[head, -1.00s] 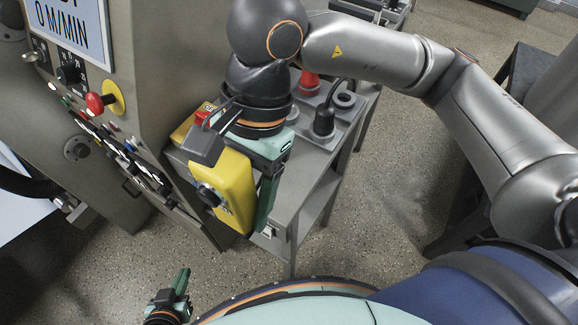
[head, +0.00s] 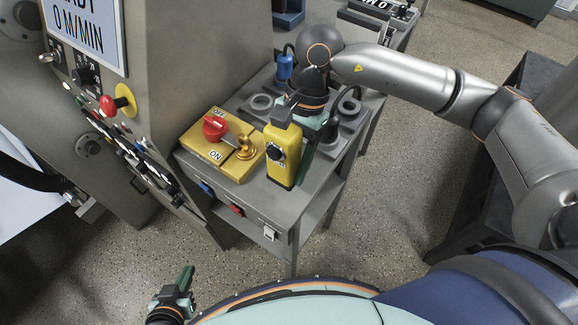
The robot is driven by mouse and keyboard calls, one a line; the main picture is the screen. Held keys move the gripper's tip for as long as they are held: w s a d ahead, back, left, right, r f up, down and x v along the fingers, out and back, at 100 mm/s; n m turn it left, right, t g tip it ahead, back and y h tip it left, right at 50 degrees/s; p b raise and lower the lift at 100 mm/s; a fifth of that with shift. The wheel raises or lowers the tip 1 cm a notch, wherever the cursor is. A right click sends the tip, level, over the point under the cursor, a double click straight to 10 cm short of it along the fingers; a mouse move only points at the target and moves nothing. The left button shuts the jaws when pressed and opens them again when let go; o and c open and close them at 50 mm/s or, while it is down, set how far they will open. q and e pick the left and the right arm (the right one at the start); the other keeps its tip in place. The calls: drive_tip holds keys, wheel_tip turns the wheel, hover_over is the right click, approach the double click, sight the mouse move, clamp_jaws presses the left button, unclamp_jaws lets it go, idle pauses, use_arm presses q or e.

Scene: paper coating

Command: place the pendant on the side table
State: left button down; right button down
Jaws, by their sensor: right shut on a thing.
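The yellow pendant (head: 282,157) with a black knob is upright at the front right of the grey side table (head: 258,194). My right gripper (head: 300,142) is shut on it from behind; one green finger shows along its right side, and the pendant hides the other. I cannot tell whether the pendant's lower end touches the tabletop or hangs just above it. My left gripper (head: 180,288) is low at the bottom left, over the floor and apart from the table; its jaw gap is not clear.
A yellow switch box (head: 232,165) with a red knob and a brass padlock sits left of the pendant. Behind are grey sockets (head: 260,103) and a blue plug (head: 285,67). The machine panel (head: 105,110) stands to the left. The tabletop's front strip is clear.

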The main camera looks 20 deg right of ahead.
drive_tip(key=shift+w+d+f, duration=0.1)
drive_tip(key=shift+w+f, duration=0.05)
drive_tip(key=shift+f, duration=0.05)
drive_tip(key=shift+w+d+f, duration=0.1)
drive_tip(key=shift+f, duration=0.8)
drive_tip(key=shift+w+d+f, duration=0.1)
drive_tip(key=shift+f, duration=0.8)
drive_tip(key=shift+f, duration=0.1)
drive_tip(key=shift+f, duration=0.1)
drive_tip(key=shift+c, duration=0.4)
unclamp_jaws()
drive_tip(key=shift+r, duration=0.35)
drive_tip(key=v, duration=1.1)
drive_tip(key=shift+d+r+b, duration=0.2)
drive_tip(key=shift+r+b, duration=0.1)
drive_tip(key=shift+b, duration=0.05)
drive_tip(key=shift+w, duration=0.1)
